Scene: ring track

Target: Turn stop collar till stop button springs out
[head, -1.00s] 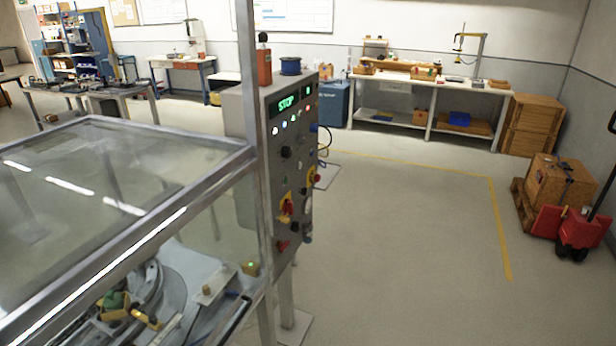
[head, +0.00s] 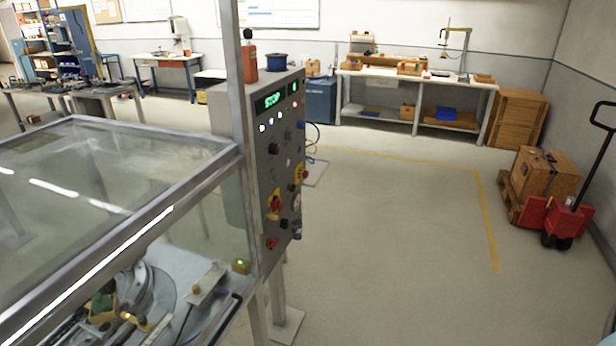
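The grey control cabinet (head: 233,130) stands at the right end of the glazed enclosure, its panel seen at a steep angle. Its green display (head: 270,101) reads STOP. A red control on a yellow plate (head: 275,205) is low on the panel. A second red button with yellow around it (head: 304,173) is at the panel's far edge. A smaller red control (head: 271,243) is near the bottom. I cannot tell which one has the stop collar, or whether a button is in or out. Neither of my grippers shows.
The glazed enclosure (head: 100,150) over the ring track fills the lower left. A metal post (head: 236,70) rises before the cabinet. The floor to the right is open, with a yellow line (head: 485,220). A red pallet truck (head: 560,218) with crates stands far right.

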